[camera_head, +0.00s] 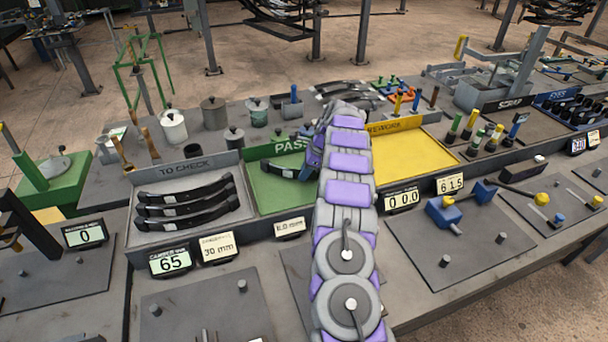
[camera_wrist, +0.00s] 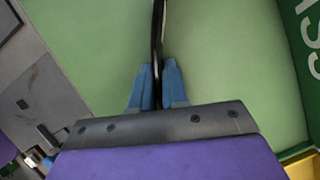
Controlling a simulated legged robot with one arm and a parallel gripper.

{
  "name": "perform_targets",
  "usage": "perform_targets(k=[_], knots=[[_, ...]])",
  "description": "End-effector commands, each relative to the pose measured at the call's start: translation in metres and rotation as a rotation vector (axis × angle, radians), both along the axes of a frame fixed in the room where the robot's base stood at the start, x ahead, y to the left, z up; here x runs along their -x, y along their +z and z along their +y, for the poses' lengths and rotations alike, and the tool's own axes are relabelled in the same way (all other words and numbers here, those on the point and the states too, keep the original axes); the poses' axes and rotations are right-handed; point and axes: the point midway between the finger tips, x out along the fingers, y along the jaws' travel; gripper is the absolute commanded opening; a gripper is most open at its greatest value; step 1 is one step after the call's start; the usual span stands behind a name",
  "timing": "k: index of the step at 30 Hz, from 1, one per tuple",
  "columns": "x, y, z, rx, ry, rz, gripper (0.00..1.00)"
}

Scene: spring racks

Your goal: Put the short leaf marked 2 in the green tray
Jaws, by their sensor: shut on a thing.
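My gripper (camera_head: 309,166) is over the green PASS tray (camera_head: 268,192), largely behind my arm in the head view. Its blue fingers, also in the wrist view (camera_wrist: 158,82), are shut on a dark curved leaf (camera_head: 280,170). The leaf shows edge-on as a thin dark strip in the wrist view (camera_wrist: 157,32), with the green tray floor (camera_wrist: 95,45) behind it. I cannot read any number on it, and its right part is hidden. I cannot tell whether it touches the tray floor.
Left is the grey TO CHECK tray (camera_head: 142,239) with several dark leaves (camera_head: 187,208). Right is the yellow REWORK tray (camera_head: 410,160), which looks empty. Pots (camera_head: 214,113) stand behind the trays. Displays (camera_head: 171,262) line the front edge.

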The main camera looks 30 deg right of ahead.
Motion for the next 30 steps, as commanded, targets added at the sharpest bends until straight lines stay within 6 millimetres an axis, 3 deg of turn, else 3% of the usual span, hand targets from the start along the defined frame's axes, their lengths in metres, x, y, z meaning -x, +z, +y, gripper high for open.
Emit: perform_targets(k=[5,6,14,23,30], knots=[[-0.001,0.002,-0.001,0.002,-0.001,-0.005,0.0],[-0.001,0.002,0.0,0.004,-0.001,-0.004,0.15],[-0.001,0.002,0.003,0.006,0.0,-0.002,0.39],[0.0,0.004,-0.002,0.001,-0.001,-0.002,0.39],[0.007,0.039,-0.013,0.004,-0.002,-0.006,0.39]])
